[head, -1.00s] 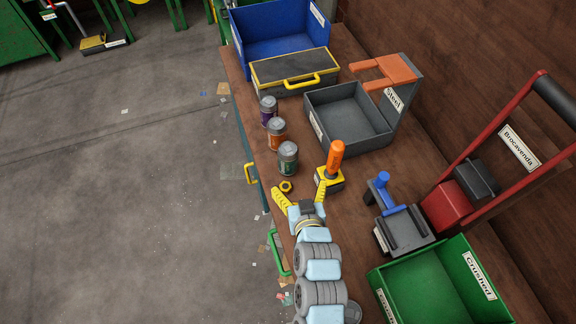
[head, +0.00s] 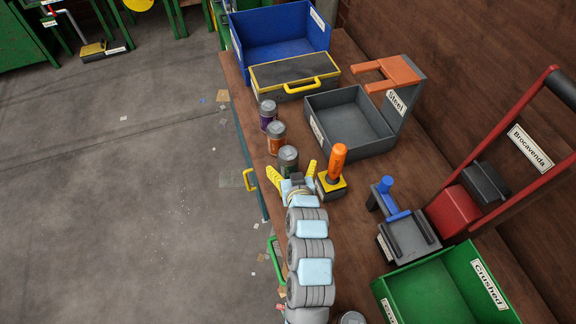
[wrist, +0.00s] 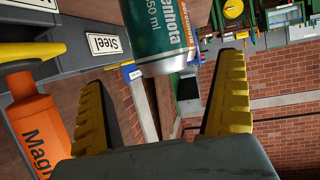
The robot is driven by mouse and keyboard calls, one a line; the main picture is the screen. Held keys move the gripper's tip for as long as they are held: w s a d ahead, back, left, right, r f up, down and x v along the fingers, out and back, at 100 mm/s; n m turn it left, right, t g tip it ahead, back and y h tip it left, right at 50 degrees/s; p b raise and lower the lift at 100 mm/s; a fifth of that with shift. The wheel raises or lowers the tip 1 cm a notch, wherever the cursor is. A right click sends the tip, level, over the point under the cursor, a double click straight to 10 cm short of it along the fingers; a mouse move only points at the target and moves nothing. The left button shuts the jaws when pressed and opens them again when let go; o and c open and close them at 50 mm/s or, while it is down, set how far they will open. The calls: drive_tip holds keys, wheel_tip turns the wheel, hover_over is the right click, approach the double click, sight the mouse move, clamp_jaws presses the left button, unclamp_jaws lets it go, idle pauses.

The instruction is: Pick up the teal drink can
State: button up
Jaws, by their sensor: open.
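The teal drink can (head: 288,158) stands upright on the brown bench in the head view, the nearest of a row of three cans. My gripper (head: 292,170) is open, with its yellow fingers spread at the near side of the teal can. In the wrist view the can (wrist: 158,35) shows at the top, between the two fingers (wrist: 162,92) and ahead of them. It does not appear to touch either finger. My gripper hides the can's lower near side in the head view.
An orange can (head: 276,137) and a purple can (head: 267,114) stand behind the teal one. An orange-handled tool (head: 337,165) stands close to the right of my gripper. The grey Steel bin (head: 376,146) is further right. The bench's left edge is close to the cans.

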sight(288, 157)
drive_tip(key=shift+b+x, duration=0.45)
drive_tip(key=shift+x, duration=2.55)
drive_tip(key=shift+s+a, duration=0.1)
drive_tip(key=c, duration=0.9)
